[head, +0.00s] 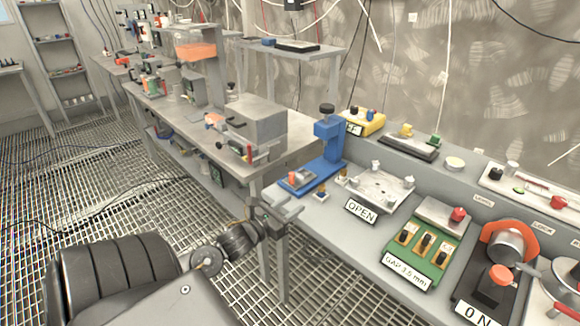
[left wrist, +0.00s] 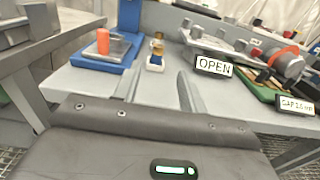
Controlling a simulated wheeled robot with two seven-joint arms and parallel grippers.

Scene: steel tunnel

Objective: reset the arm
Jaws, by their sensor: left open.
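My left arm comes in from the lower left of the head view, and its gripper (head: 286,208) is at the left edge of the grey bench (head: 345,238). In the left wrist view the two fingers of this gripper (left wrist: 158,76) are apart, with only grey bench surface between them. It is open and holds nothing. My right gripper is not in view.
A green board (head: 408,268) with switches and a round orange-ringed device (head: 508,242) stand farther right on the bench. A steel table (head: 205,106) with a grey metal block (head: 257,123) adjoins at the left. Grating floor (head: 110,195) lies open left of the table.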

